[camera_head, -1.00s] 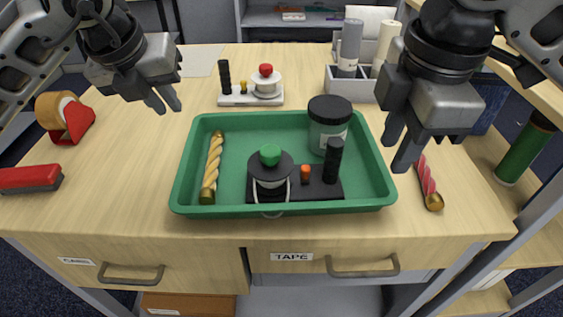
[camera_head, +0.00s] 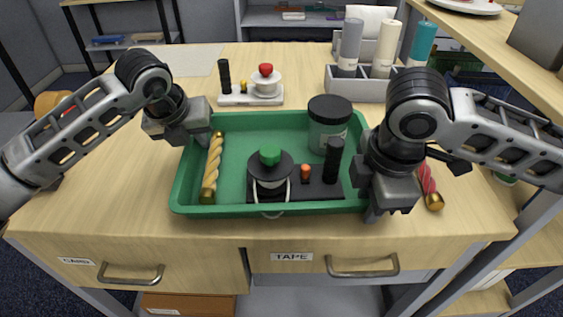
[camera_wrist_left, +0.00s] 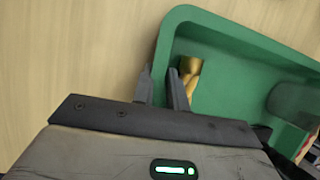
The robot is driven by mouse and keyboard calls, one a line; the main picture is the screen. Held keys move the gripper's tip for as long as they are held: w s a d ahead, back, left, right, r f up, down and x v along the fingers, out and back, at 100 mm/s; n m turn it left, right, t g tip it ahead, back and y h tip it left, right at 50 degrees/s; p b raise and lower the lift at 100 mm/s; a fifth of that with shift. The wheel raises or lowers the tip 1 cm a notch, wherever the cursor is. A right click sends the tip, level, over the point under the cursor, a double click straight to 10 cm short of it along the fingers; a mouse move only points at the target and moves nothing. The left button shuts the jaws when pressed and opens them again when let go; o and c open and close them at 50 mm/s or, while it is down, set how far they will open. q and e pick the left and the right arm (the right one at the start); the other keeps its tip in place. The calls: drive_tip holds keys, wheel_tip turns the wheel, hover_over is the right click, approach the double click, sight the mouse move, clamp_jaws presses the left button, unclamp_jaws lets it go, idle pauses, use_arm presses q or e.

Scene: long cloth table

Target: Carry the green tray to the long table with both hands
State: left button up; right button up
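The green tray (camera_head: 283,210) rests on the wooden top of a drawer cabinet. My left gripper (camera_head: 192,138) is at the tray's left wall. In the left wrist view my left gripper (camera_wrist_left: 160,72) has one finger outside and one inside the wall of the tray (camera_wrist_left: 240,40); whether it squeezes the wall is unclear. My right gripper (camera_head: 373,210) is low at the tray's right wall, and its fingers are mostly hidden. In the tray are a gold twisted candle (camera_head: 212,165), a dark-lidded jar (camera_head: 329,125) and a black device with a green knob (camera_head: 270,157).
A white device with a red knob (camera_head: 262,90) stands behind the tray. A grey holder with rolls (camera_head: 358,85) is behind right. A red twisted candle (camera_head: 432,190) lies right of the tray. A wooden shelf (camera_head: 520,60) is at the right. The long table cannot be identified.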

use_arm(q)
drive_tip(key=shift+c, duration=0.3)
use_arm(e)
drive_tip(key=shift+c, duration=0.3)
use_arm(q)
clamp_jaws()
use_arm(e)
clamp_jaws()
use_arm(q)
drive_tip(key=shift+r, duration=0.15)
use_arm(e)
drive_tip(key=shift+r, duration=0.1)
